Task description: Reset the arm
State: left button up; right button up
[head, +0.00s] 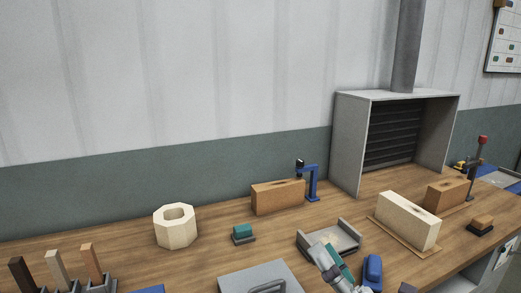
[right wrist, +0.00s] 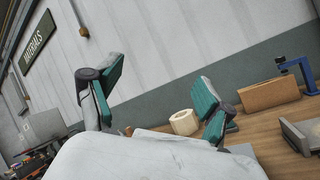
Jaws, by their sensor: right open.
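My right gripper (head: 330,258) shows at the bottom of the head view, over the front of the wooden bench, in front of a grey open tray (head: 345,236). In the right wrist view its two teal-padded fingers (right wrist: 158,92) are spread wide apart with nothing between them. That view looks past the fingers to the wall and the bench top. A cream octagonal ring block (right wrist: 184,122) shows beyond the fingers, well apart from them.
On the bench (head: 215,258) stand the cream ring block (head: 175,227), a tan brick (head: 277,197) by a blue clamp (head: 313,182), a small teal-topped block (head: 243,233), a pale brick (head: 408,220) and a grey hood (head: 346,145). A blue object (head: 373,268) lies right of my gripper.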

jog(key=w+d+f+m+h, duration=0.2)
jog(key=d+f+m+h, duration=0.75)
jog(key=m+h, duration=0.55)
jog(key=s+d+f+m+g, duration=0.1)
jog(key=s+f+m+g, duration=0.15)
jog(key=f+m, duration=0.3)
jog(key=s+d+f+m+g, duration=0.2)
jog(key=f+m+g, duration=0.2)
jog(key=f, duration=0.2)
jog(key=s+a+f+m+g+y, duration=0.25)
jog(key=s+f+m+g, duration=0.65)
jog(key=s+f, duration=0.75)
notch_tip(320, 180, down, 23)
jog(key=s+n+g, duration=0.2)
jog(key=s, duration=0.1)
jog(key=s+d+f, duration=0.1)
jog(key=s+f, duration=0.7)
jog(key=f, duration=0.3)
jog(key=shift+f+g+h, duration=0.25)
jog(key=shift+g+h, duration=0.2)
jog(key=s+f, duration=0.1)
jog(key=s, duration=0.1)
jog(key=s+d+f, duration=0.1)
jog(key=s+f, duration=0.1)
jog(key=s, duration=0.1)
jog(key=s+f, duration=0.2)
jog(key=s, duration=0.1)
jog(key=shift+s+d, duration=0.25)
jog(key=shift+d, duration=0.1)
jog(key=shift+c, duration=0.2)
